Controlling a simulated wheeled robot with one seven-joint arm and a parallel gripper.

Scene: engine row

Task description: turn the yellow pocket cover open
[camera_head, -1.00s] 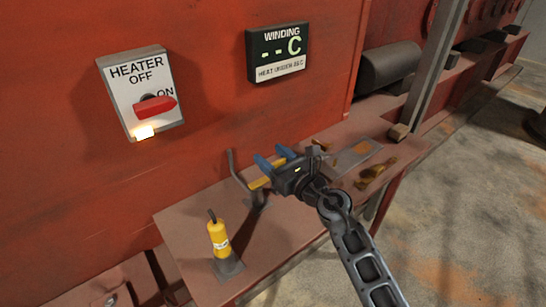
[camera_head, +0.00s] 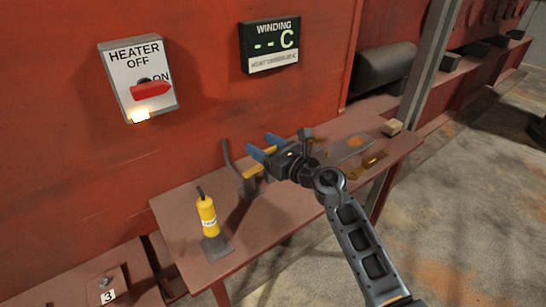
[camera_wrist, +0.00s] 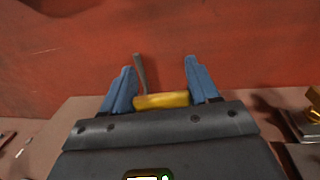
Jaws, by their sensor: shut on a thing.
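My gripper (camera_head: 262,160) is over the red-brown bench, in front of the red wall. Its two blue fingers are closed on a yellow bar (camera_wrist: 163,101), which spans the space between them in the wrist view. The bar looks like the handle of a tool with a bent grey rod (camera_head: 228,160); the rod stands up at the bar's left end. I cannot tell whether the tool touches the bench. I cannot make out a yellow pocket cover for certain in either view. A plate numbered 3 (camera_head: 107,295) shows low at the left, partly cut by the frame.
A yellow bottle-like object (camera_head: 207,216) stands on a dark base on the bench (camera_head: 178,212). A grey plate (camera_head: 351,147) and brass pieces (camera_head: 372,160) lie to the right. A heater switch (camera_head: 138,80) and a winding display (camera_head: 271,44) are on the wall.

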